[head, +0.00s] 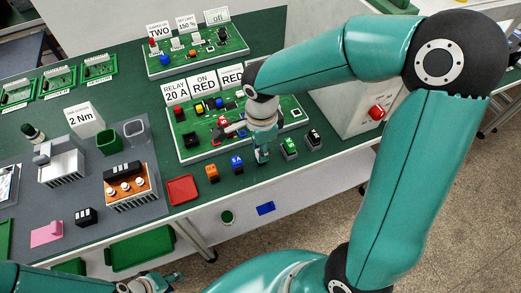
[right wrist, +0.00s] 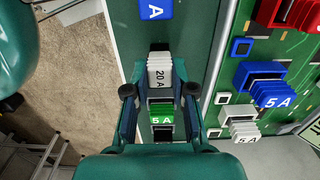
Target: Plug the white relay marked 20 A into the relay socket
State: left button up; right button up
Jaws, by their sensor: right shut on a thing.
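The white relay marked 20 A (right wrist: 160,76) is between the fingertips of my right gripper (right wrist: 158,91). In the head view my right gripper (head: 262,157) points down at the table's front strip, in the row of loose relays, and mostly hides the relay. I cannot tell whether the relay is clear of the table. A black square part (head: 192,140), which looks like the relay socket, sits at the left front of the green board (head: 210,152); nothing visible stands in it. My left gripper (head: 158,282) is low at the bottom left, away from the relays; its fingers are too small to judge.
Orange (head: 212,173), blue (head: 237,163), green (head: 288,147) and black (head: 313,139) relays stand beside my right gripper. The green one, marked 5 A (right wrist: 160,118), is close to the fingers. A red tray (head: 183,189) lies left. Cards (head: 175,92) stand behind the board.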

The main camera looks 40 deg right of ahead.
jog(key=shift+r, duration=0.2)
grip_shut()
jog(key=shift+r+p, duration=1.15)
jog(key=shift+r, duration=0.65)
jog(key=shift+r, duration=0.2)
jog(key=shift+r+p, duration=1.85)
jog(key=shift+r, duration=0.7)
jog(key=shift+w+a, duration=0.1)
jog(key=shift+w, duration=0.05)
jog(key=w+a+p, duration=0.4)
jog(key=w+a, duration=0.8)
jog(key=w, duration=0.2)
jog(key=shift+w, duration=0.3)
